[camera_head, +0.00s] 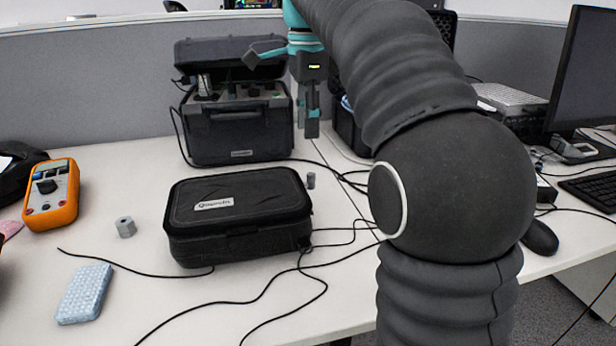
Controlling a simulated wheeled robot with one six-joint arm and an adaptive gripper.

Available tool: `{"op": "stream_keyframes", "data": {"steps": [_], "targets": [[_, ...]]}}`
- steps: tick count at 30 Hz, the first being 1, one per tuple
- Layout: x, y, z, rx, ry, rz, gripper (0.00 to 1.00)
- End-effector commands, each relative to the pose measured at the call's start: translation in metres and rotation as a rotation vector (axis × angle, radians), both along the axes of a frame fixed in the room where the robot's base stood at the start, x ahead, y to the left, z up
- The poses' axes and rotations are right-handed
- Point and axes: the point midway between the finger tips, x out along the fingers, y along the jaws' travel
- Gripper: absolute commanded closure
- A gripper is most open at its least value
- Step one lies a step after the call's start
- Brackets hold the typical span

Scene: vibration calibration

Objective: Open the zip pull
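A black zip case (240,213) with a white label on its lid lies closed on the white table. Its zip pull is too small and dark to tell apart here. My gripper (312,132) hangs pointing down behind the case's back right corner, above the table and apart from the case. Its two fingers look close together, one partly hidden, and I cannot tell whether there is a gap. I see nothing held between them.
An open black equipment box (238,125) stands behind the case. An orange multimeter (51,195), a blue-white packet (85,294) and two small grey metal pieces (125,227) (311,180) lie around it. Black cables (262,298) cross the table's front. A mouse (540,237) lies right.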

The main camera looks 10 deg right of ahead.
Motion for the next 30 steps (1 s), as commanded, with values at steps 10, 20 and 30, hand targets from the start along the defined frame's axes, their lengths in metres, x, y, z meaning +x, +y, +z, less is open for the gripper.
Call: {"op": "stream_keyframes", "data": {"steps": [10, 20, 30], "targets": [[-0.001, -0.001, -0.068, 0.0, 0.001, 0.001, 0.6], [-0.001, -0.003, -0.109, 0.0, -0.001, -0.001, 0.6], [0.0, -0.002, -0.115, 0.0, -0.001, -0.001, 0.6]]}}
